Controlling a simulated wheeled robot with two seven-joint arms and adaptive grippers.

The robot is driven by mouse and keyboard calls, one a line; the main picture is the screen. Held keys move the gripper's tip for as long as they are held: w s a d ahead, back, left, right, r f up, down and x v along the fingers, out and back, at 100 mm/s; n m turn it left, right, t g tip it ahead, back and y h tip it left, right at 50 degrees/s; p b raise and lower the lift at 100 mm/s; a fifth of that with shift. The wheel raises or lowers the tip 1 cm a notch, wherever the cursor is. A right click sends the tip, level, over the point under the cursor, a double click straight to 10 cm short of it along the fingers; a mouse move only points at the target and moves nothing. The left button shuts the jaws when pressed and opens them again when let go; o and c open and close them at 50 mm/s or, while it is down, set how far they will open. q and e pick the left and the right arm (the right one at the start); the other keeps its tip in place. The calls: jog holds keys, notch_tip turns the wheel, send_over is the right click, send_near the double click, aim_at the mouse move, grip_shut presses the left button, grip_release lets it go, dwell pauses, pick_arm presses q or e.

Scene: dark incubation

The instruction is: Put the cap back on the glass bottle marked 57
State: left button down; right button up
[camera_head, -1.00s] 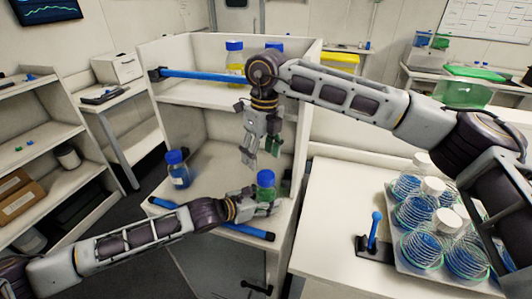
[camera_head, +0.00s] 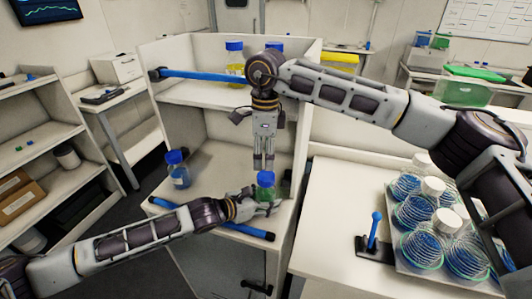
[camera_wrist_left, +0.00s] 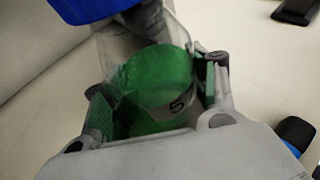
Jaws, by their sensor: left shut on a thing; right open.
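A glass bottle with green contents (camera_head: 266,194) stands upright at the front right of the cabinet's lower shelf. A blue cap (camera_head: 265,178) is at its top; how firmly it sits, I cannot tell. The cap (camera_wrist_left: 85,8) is cut off at the top edge there. My left gripper (camera_head: 262,205) is shut around the bottle's body. My right gripper (camera_head: 264,168) points straight down just above the cap, its fingers open and empty.
Another blue-capped bottle (camera_head: 178,172) stands at the lower shelf's left. A yellow bottle (camera_head: 235,62) stands on the upper shelf. Blue bars (camera_head: 205,75) cross the cabinet front. Right, a bench carries a tray of capped flasks (camera_head: 440,230) and a blue-handled tool (camera_head: 374,230).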

aim_at(266, 175)
jog(key=n, duration=0.4)
jog(key=shift+d+n, duration=0.15)
jog(key=shift+n, duration=0.25)
jog(key=n, duration=0.5)
jog(key=shift+w+d, duration=0.1)
jog(key=shift+d, duration=0.05)
jog(key=shift+f, duration=0.15)
jog(key=shift+f, duration=3.95)
jog(key=c, duration=1.1)
jog(key=shift+o, duration=0.2)
